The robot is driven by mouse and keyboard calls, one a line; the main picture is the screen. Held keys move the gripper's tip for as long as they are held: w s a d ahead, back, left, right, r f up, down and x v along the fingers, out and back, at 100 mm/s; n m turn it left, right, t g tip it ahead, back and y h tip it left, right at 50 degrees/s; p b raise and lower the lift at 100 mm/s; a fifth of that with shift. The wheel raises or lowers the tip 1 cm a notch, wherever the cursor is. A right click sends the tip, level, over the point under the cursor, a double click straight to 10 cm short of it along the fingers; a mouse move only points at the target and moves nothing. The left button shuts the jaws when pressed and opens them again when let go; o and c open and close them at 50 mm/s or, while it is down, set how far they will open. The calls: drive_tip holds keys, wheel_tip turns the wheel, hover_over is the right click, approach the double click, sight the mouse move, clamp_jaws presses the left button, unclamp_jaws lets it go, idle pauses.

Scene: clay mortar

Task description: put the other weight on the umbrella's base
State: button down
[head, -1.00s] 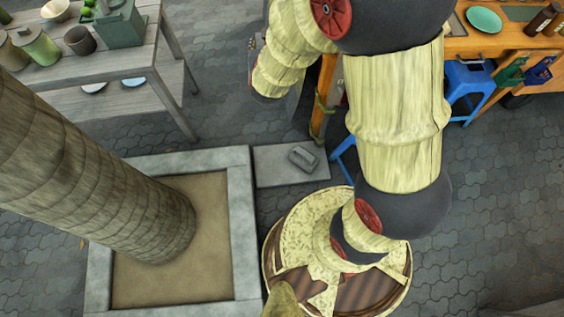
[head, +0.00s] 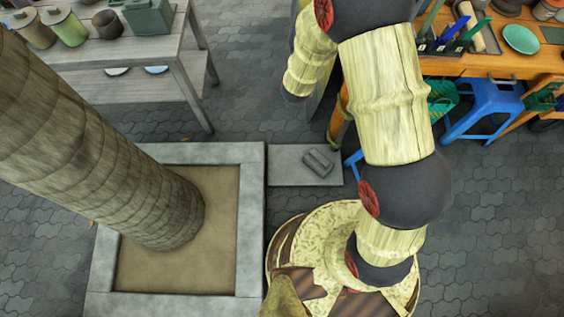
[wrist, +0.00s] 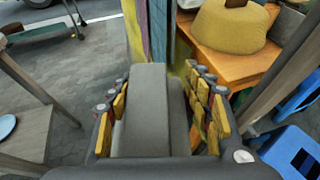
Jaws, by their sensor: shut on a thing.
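In the wrist view, my gripper (wrist: 160,118) is shut on a grey block-shaped weight (wrist: 148,105), with yellow finger pads on both sides of it. In the head view, another dark grey weight (head: 318,162) lies on a flat pale slab (head: 290,175), which seems to be the umbrella's base. Bare slab shows to the left of that weight. A bamboo-like pole (head: 340,122) shows by the slab's right back corner; its foot is unclear. Striped, coloured cloth (wrist: 158,30) hangs beyond the held weight. My gripper is hidden in the head view.
A tree trunk (head: 120,165) in a stone-edged planter (head: 253,220) stands left of the slab. A grey table (head: 110,60) with pots is at the back left. An orange workbench (head: 455,65) and a blue stool (head: 487,110) are at the right. Paving between them is open.

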drive_tip(key=a+f, duration=0.3)
drive_tip(key=f, duration=0.7)
drive_tip(key=a+f, duration=0.3)
drive_tip(key=f, duration=0.7)
drive_tip(key=a+f, duration=0.4)
drive_tip(key=f, duration=0.6)
drive_tip(key=s+d+f+m+g+h, duration=0.1)
drive_tip(key=s+d+f, duration=0.2)
drive_tip(key=s+f, duration=0.9)
drive_tip(key=s+d+f, duration=0.3)
drive_tip(key=s+f, duration=0.6)
drive_tip(key=f, duration=0.8)
drive_tip(key=w+a+f+b, duration=0.2)
drive_tip(key=w+f+b, duration=0.2)
drive_tip(key=w+f, duration=0.2)
drive_tip(key=w+a+f+b, duration=0.2)
drive_tip(key=w+f+b, duration=0.2)
drive_tip(key=w+f, duration=0.3)
drive_tip(key=shift+w+a+b, duration=0.3)
drive_tip(key=shift+w+b, duration=0.05)
drive_tip(key=shift+b, duration=0.05)
drive_tip(key=c, duration=0.8)
unclamp_jaws()
drive_tip(key=shift+s+d+f, duration=0.1)
drive_tip(key=shift+s, duration=0.15)
